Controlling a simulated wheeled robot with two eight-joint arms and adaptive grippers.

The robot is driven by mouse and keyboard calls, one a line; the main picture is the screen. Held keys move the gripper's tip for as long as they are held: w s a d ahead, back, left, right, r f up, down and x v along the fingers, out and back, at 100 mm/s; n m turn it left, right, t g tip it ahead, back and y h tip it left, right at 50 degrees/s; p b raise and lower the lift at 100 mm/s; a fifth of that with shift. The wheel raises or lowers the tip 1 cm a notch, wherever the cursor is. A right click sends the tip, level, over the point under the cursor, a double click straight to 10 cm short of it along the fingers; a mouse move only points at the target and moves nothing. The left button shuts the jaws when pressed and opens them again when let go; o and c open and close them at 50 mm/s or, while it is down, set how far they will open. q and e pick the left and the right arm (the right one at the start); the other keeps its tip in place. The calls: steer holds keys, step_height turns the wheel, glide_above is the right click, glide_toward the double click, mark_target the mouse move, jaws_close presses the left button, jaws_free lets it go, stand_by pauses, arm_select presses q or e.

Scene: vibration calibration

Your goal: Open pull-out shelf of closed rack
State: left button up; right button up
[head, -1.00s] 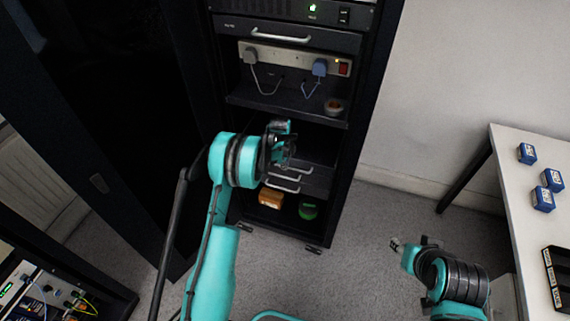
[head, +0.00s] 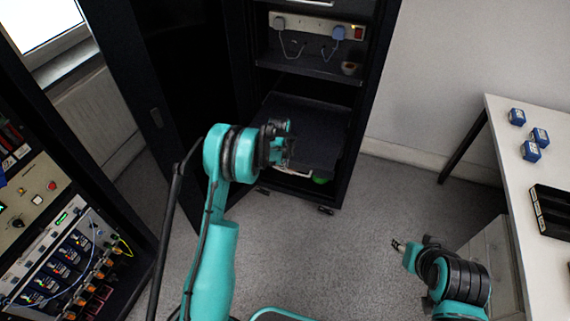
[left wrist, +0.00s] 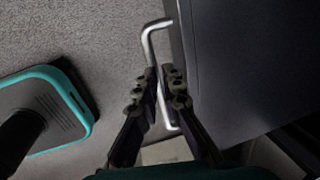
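The rack (head: 372,100) stands open at the centre of the head view. Its pull-out shelf (head: 318,135) is a dark flat panel that sticks out of the frame. The shelf's surface (left wrist: 245,60) also fills the right of the left wrist view. A silver bar handle (left wrist: 152,42) is fixed to its front edge. My left gripper (head: 282,146) is at the shelf's front; in the wrist view its fingertips (left wrist: 158,90) close on the handle from both sides. My right gripper (head: 398,246) hangs apart at lower right, too small to read.
The black rack door (head: 180,100) stands open on the left. A power strip (head: 310,27) and a small round pot (head: 349,68) are above the shelf. A green item (head: 320,180) shows partly below it. A white table (head: 505,140) with blue blocks is at right. Floor in front is clear.

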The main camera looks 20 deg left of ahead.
arm_select(q)
steer(key=shift+o, duration=1.3)
steer(key=shift+w+f, duration=0.2)
steer(key=shift+w, duration=0.1)
steer(key=shift+w+f, duration=0.15)
steer(key=shift+w, duration=0.1)
arm_select(e)
steer(key=shift+w+f, duration=0.15)
steer(key=shift+w, duration=0.5)
steer(key=shift+w, duration=0.1)
arm_select(q)
steer(key=v, duration=1.2)
steer(key=shift+w, duration=0.1)
